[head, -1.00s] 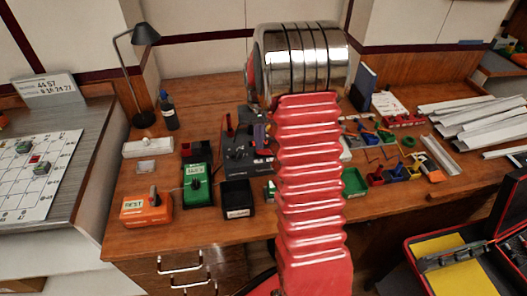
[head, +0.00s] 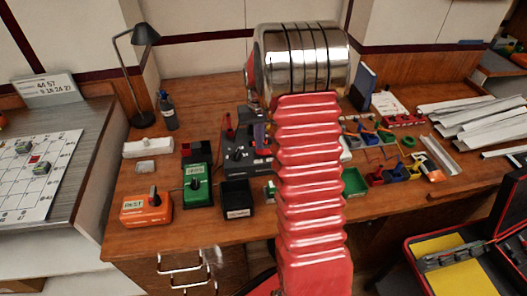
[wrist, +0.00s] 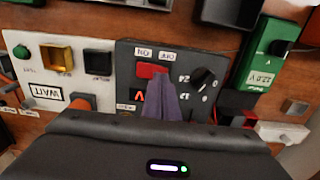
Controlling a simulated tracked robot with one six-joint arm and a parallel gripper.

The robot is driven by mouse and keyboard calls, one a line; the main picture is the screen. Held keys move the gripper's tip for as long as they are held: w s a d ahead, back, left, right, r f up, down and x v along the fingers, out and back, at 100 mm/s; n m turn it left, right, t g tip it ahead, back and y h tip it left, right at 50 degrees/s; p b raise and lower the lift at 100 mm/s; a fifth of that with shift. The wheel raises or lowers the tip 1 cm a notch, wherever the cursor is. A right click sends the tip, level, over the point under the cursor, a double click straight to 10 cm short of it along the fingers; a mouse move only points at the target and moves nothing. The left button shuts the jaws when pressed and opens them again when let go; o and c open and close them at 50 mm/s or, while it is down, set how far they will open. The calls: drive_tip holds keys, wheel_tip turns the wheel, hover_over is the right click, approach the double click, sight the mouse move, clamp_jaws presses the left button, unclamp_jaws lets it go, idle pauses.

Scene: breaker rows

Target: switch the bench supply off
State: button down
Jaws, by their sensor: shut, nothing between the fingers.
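The bench supply is a dark grey panel (wrist: 130,58) in the wrist view, with ON and OFF labels seen upside down, a red rocker switch (wrist: 150,71) below them and a black knob (wrist: 203,77) to the right. My gripper (wrist: 163,82) has purple fingers, shut and empty, with their tips over or against the rocker's right part; contact cannot be told. The fingers hide part of the rocker and panel, so its tilt is unclear. In the head view the supply (head: 238,157) is partly behind my red arm, with my gripper (head: 261,137) at its right side.
A green meter (wrist: 263,55) stands right of the supply in the wrist view, and a pale panel (wrist: 40,65) with buttons stands close on the left. In the head view an orange box (head: 146,210) and a black bin (head: 237,200) are in front.

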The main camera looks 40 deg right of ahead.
drive_tip(key=shift+f, duration=0.85)
idle(1.2)
wheel_tip(320, 180, up, 7)
idle(1.2)
idle(0.5)
drive_tip(key=shift+s+a+f, duration=0.1)
drive_tip(key=shift+f, duration=0.15)
drive_tip(key=s+a+r+n+t, duration=0.2)
drive_tip(key=s+a+r, duration=0.5)
drive_tip(key=s+a, duration=0.4)
drive_tip(key=s+a+r+n+t, duration=0.3)
drive_tip(key=s+a+r, duration=0.4)
drive_tip(key=s+a, duration=0.5)
drive_tip(key=shift+a+r+t, duration=0.3)
drive_tip(key=shift+a, duration=0.95)
drive_tip(key=shift+s, duration=0.1)
